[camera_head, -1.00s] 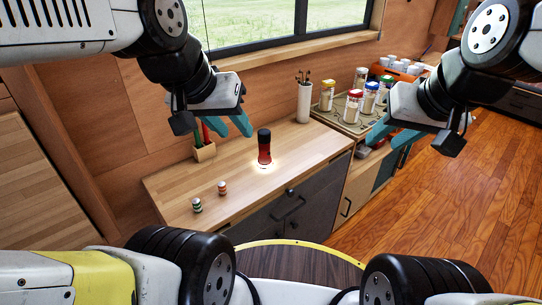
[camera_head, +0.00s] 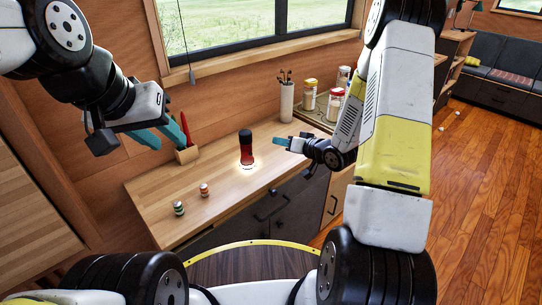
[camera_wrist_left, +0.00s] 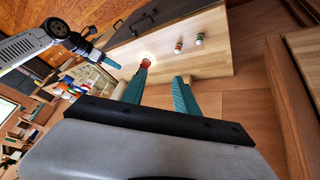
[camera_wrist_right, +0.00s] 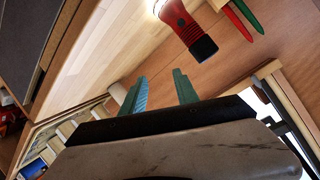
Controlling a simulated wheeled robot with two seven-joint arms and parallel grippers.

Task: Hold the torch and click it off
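The torch (camera_head: 247,148) is red with a black end. It stands upright on the wooden counter (camera_head: 222,183), black end up, with a bright glow at its base. It also shows in the right wrist view (camera_wrist_right: 180,22), beyond the fingertips, and in the left wrist view (camera_wrist_left: 145,65). My right gripper (camera_head: 284,141) is just right of the torch, apart from it, pointing left; its fingers are apart and empty in the right wrist view (camera_wrist_right: 158,80). My left gripper (camera_head: 170,134) is left of the torch, raised, open and empty, as the left wrist view (camera_wrist_left: 160,82) shows.
Two small striped jars (camera_head: 204,190) stand at the counter's front left. A wooden block with red and green handles (camera_head: 187,154) is behind my left gripper. A white utensil holder (camera_head: 287,102) and lidded jars (camera_head: 309,97) stand at the back right. The counter around the torch is clear.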

